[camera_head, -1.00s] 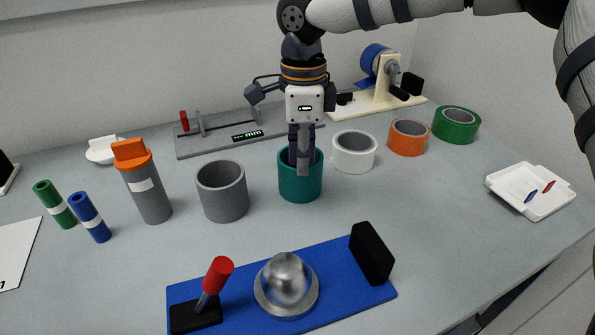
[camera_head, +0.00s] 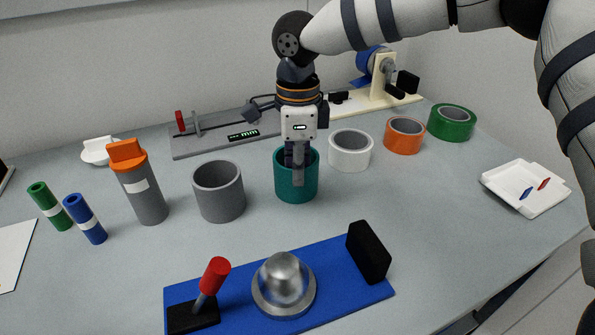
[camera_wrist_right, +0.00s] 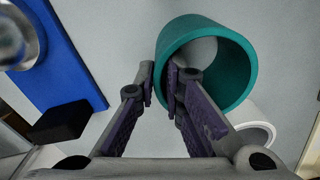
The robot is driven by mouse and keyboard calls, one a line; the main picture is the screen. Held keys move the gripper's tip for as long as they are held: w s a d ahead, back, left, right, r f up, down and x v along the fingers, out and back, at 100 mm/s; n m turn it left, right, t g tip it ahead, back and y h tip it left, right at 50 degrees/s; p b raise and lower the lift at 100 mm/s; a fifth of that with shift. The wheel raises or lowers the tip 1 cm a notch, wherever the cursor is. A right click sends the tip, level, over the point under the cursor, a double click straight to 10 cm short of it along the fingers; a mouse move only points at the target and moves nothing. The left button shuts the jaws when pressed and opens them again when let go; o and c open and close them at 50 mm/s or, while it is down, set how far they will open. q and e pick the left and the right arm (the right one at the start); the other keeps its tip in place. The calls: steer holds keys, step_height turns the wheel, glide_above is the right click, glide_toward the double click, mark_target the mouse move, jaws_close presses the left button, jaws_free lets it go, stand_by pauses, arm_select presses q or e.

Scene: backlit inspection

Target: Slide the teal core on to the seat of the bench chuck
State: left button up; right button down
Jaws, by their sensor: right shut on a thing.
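The teal core (camera_head: 282,183) is an open ring standing upright on the table, behind the bench chuck. My right gripper (camera_head: 298,172) points down at its near rim and is shut on its wall, with one finger in front of the wall and the other inside. The right wrist view shows the core (camera_wrist_right: 240,60) at the fingertips (camera_wrist_right: 162,75). The bench chuck has a blue base (camera_head: 338,290), a domed metal seat (camera_head: 284,283) with a flange, a red-handled lever (camera_head: 214,275) and a black block (camera_head: 369,252). My left gripper is not in view.
A grey core (camera_head: 219,192) stands to the left of the teal one; white (camera_head: 350,152), orange (camera_head: 404,137) and green (camera_head: 452,123) rings stand to the right. An orange-capped grey bottle (camera_head: 147,197) is further left. The table between the teal core and chuck is clear.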

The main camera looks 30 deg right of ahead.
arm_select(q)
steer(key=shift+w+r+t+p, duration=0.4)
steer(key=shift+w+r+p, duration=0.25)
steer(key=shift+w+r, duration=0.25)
arm_select(e)
step_height(320, 180, up, 6)
stand_by(0.5)
